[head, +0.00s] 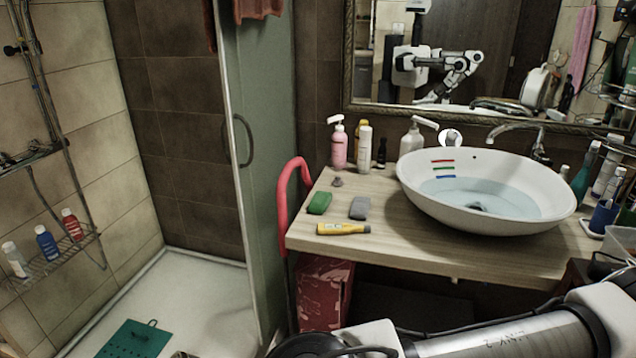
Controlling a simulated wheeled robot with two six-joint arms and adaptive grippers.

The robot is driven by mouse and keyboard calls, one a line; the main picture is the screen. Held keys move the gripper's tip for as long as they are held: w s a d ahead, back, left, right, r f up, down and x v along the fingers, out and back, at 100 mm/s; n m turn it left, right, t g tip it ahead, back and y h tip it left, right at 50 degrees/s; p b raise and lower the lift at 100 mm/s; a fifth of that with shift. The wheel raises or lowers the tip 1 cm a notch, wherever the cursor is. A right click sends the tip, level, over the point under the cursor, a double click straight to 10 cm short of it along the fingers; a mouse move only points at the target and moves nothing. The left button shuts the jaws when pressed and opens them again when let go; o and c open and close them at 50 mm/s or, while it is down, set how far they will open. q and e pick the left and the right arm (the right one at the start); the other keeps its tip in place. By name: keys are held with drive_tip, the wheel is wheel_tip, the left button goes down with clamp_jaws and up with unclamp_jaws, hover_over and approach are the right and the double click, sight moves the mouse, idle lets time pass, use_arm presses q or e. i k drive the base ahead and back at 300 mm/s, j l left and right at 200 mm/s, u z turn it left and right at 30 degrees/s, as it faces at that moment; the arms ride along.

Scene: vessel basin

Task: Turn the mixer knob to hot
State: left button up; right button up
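A round white dial (450,137), which looks like the mixer knob, stands behind the basin's back rim, left of the chrome spout. Its markings are too small to read, so I cannot tell its setting. The chrome faucet (515,129) reaches over the white oval basin (415,190). The basin holds bluish water (500,198) and has red, green and blue stripes on its inner left wall. One of my arms crosses the bottom right, well in front of the counter. Neither gripper shows directly.
The wooden counter (385,232) holds a yellow tube (343,229), green sponge (319,203), grey block (359,208) and pink bottle (338,145). A white pump bottle (412,138) stands close left of the dial. A red rail (283,210) rises at the counter's left.

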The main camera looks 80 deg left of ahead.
sight(451, 135)
drive_tip(key=u, duration=2.6)
